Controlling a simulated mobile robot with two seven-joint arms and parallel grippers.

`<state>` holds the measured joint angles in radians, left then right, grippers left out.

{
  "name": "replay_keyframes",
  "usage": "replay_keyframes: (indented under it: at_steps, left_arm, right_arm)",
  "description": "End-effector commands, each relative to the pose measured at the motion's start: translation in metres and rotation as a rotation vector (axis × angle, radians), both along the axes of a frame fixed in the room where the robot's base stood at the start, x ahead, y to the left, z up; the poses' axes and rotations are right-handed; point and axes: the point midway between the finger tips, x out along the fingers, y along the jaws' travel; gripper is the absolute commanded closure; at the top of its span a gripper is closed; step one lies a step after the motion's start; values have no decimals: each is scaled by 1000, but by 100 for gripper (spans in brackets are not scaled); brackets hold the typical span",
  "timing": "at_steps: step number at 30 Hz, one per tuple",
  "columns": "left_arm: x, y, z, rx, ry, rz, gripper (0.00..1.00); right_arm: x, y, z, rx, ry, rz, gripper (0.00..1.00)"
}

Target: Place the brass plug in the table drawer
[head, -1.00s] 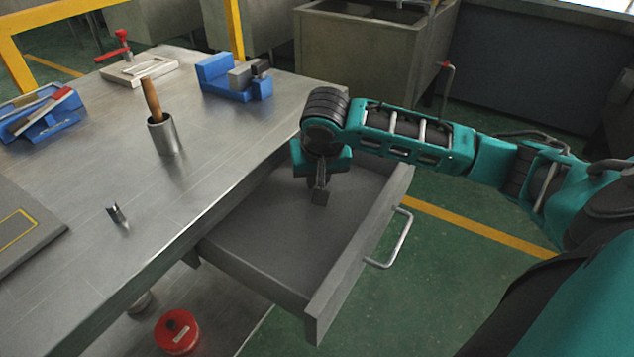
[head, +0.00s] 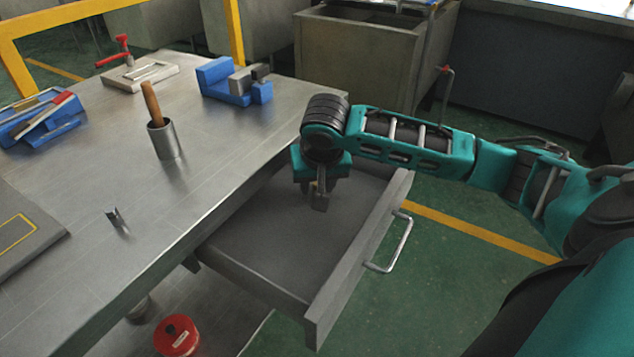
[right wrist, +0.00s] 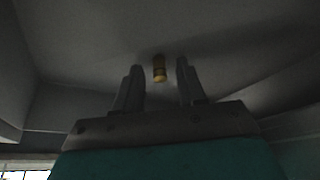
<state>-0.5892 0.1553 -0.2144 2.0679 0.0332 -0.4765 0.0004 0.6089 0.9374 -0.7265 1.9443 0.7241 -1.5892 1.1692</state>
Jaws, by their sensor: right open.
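The drawer (head: 270,240) is pulled out from under the metal table (head: 200,200). My right gripper (head: 320,198) reaches down into it, near its back end. The gripper is open and the plug appears to be on the drawer's floor. In the head view the plug is mostly or fully hidden by the gripper. My left gripper is not in view.
The table holds a metal cup (head: 163,140) with a wooden handle in it, a blue vise-like fixture (head: 225,82), a blue rack (head: 40,118) and a small metal piece (head: 117,218). The drawer's front panel (head: 360,255) has a handle. A red container (head: 177,336) is below.

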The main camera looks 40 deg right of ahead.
Motion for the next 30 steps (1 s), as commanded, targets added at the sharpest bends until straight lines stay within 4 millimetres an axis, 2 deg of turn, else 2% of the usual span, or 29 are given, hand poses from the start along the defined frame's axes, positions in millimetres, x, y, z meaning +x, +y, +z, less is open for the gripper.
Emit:
replay_keyframes:
  at_steps: [5, 12, 16, 21, 30]
  left_arm:
    - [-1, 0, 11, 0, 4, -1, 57]
    - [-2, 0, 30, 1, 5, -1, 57]
    - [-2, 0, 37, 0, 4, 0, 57]
    - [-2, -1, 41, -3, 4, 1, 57]
    - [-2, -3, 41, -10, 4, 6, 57]
  right_arm:
    - [-8, 5, 28, 1, -2, 2, 60]
    - [-26, 14, 77, 1, -3, 2, 60]
    - [-34, 18, 97, 1, -2, 1, 60]
    - [-39, 20, 109, 0, -1, 0, 60]
    - [-41, 21, 111, 1, -1, -1, 60]
